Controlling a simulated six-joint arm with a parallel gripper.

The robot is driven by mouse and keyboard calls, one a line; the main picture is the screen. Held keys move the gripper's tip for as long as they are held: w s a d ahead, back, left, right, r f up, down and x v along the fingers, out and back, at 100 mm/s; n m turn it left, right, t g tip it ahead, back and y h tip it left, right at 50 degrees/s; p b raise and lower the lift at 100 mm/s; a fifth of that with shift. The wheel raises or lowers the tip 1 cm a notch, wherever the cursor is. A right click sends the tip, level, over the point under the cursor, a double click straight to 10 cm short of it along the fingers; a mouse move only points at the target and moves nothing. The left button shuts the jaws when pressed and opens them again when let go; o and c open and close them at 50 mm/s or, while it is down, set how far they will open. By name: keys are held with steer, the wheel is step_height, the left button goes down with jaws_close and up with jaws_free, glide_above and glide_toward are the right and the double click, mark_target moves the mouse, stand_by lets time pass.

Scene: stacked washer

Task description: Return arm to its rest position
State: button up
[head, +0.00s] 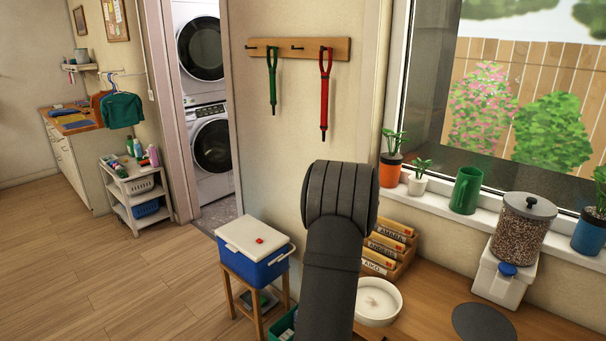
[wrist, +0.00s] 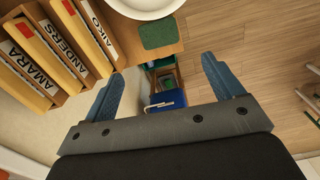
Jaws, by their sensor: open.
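My arm (head: 335,230) rises dark grey from the bottom middle of the head view, with a rounded joint at its top. My gripper is hidden behind it there. In the wrist view my gripper (wrist: 163,68) has its two blue fingers spread wide apart. Nothing is between them but the view down to the floor and the things below.
Labelled binders (head: 390,248) and a white bowl (head: 378,300) stand on the wooden counter (head: 435,290) beside my arm. A blue cooler with a white lid (head: 254,250) sits on a stool at left. A lidded jar (head: 523,225) stands at right. The left floor is open.

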step_height(320, 180, down, 15)
steer(key=shift+d+f, duration=0.1)
steer(key=shift+d, duration=0.05)
steer(key=shift+r, duration=0.25)
steer(key=shift+r, duration=0.1)
steer(key=shift+r, duration=8.75)
steer(key=s+a+f+m, duration=0.2)
steer(key=a+m, duration=0.3)
steer(key=a, duration=0.4)
steer(key=s+a+f+m, duration=0.2)
steer(key=s+a+m, duration=0.2)
steer(key=a, duration=0.5)
steer(key=shift+m, duration=1)
steer(key=shift+o, duration=0.5)
